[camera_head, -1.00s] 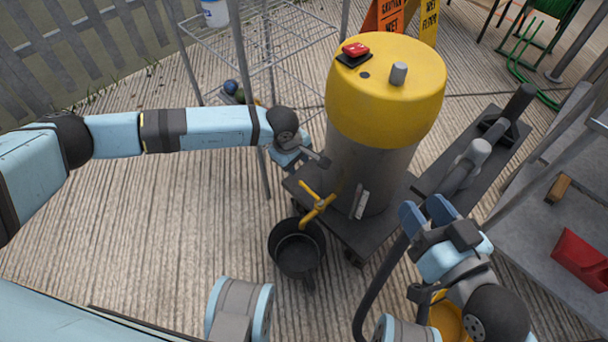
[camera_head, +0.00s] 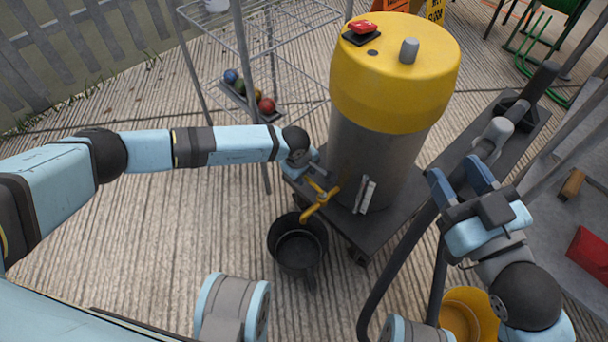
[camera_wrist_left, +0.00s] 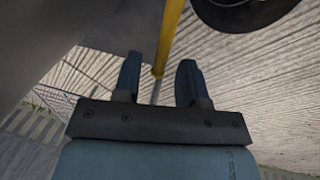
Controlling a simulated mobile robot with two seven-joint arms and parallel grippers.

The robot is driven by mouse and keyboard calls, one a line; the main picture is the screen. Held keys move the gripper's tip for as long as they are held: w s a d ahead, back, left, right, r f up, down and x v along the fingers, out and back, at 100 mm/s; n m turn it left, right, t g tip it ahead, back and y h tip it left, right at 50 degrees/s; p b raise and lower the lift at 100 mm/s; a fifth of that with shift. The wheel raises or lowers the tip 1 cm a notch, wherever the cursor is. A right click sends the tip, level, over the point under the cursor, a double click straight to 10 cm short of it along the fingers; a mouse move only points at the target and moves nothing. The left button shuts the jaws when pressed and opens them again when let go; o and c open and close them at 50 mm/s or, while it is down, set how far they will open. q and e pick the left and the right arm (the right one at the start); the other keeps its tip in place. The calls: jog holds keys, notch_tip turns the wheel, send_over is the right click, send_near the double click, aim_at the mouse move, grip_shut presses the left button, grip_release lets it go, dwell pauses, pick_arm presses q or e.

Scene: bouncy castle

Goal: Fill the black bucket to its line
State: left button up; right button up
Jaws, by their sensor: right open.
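The black bucket (camera_head: 274,245) stands upright on the deck below the yellow tap (camera_head: 318,201) of a grey tank with a yellow top (camera_head: 365,150). Its inside is dark, so I cannot make out a line or a liquid level. My left gripper (camera_head: 318,178) is at the tap, beside the tank. In the left wrist view its two fingers (camera_wrist_left: 160,72) are spread, with a yellow bar (camera_wrist_left: 170,30) between them and gaps showing. My right gripper (camera_head: 461,180) is open and empty, to the right of the tank above the cart.
The tank stands on a dark wheeled cart (camera_head: 420,215). A yellow bucket (camera_head: 465,318) stands below my right arm. A wire rack (camera_head: 265,62) with several balls is behind. A grey shelf with a red object (camera_head: 590,252) is at the right. The deck at left is clear.

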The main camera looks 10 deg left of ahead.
jog(key=shift+s, duration=0.1)
pick_arm(q)
grip_shut()
jog(key=s+n+p, duration=0.1)
jog(key=n+p, duration=0.1)
jog(key=s+n+p, duration=0.1)
jog(key=n+p, duration=0.1)
jog(key=p, duration=0.1)
jog(key=shift+s+a+n+y, duration=0.3)
jog(key=shift+s+a+y, duration=0.1)
pick_arm(e)
jog(key=s+m, duration=0.1)
jog(key=s+a+m+g+h, duration=0.1)
jog(key=m, duration=0.1)
jog(key=shift+a+f+g, duration=0.2)
jog(key=shift+f+g, duration=0.1)
pick_arm(q)
grip_release()
jog(key=shift+r, duration=0.1)
pick_arm(e)
jog(key=shift+r, duration=0.1)
